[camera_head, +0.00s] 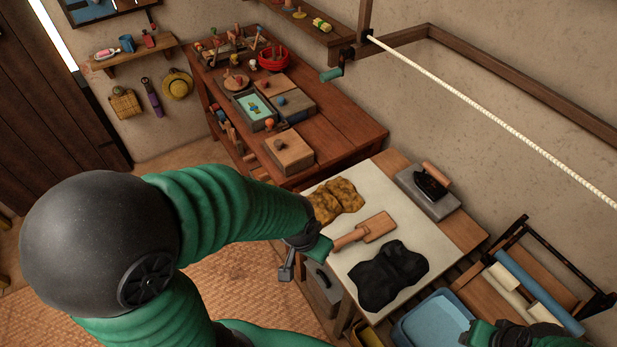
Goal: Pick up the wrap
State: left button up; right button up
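Two crumpled cloths lie on the pale-topped table (388,191): a mustard-brown cloth (335,200) at its far left and a black cloth (388,274) nearer the front. I cannot tell which one is the wrap. A wooden paddle (378,227) lies between them. My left gripper (316,250) is at the table's left edge, close to the paddle's handle end and apart from both cloths. Its fingers are too unclear to tell open from shut. My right gripper (482,333) is at the bottom right, by the blue tub, partly cut off; its opening is unclear.
A black iron (432,183) sits on a grey block at the table's right. A blue tub (433,322) stands in front. A rack with rollers (535,285) is at right. A red-brown bench (325,125) with boxes stands behind. A rope (490,118) crosses the upper right.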

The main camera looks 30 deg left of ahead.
aim_at(338, 195)
jog(key=i+j, duration=0.1)
jog(key=j, duration=0.35)
jog(key=i+j, duration=0.15)
jog(key=j, duration=0.25)
jog(key=i+j, duration=0.1)
jog(key=j, duration=0.35)
jog(key=i+j, duration=0.15)
jog(key=j, duration=0.25)
jog(key=i+j+z, duration=0.1)
jog(key=j, duration=0.35)
jog(key=i+j, duration=0.1)
jog(key=j, duration=0.3)
jog(key=j+z, duration=0.15)
jog(key=z, duration=0.35)
jog(key=j+z, duration=0.2)
jog(key=z, duration=0.25)
jog(key=j+z, duration=0.2)
jog(key=z, duration=0.3)
jog(key=j+z, duration=0.15)
jog(key=z, duration=0.35)
jog(key=k+j+z, duration=0.1)
jog(key=z, duration=0.35)
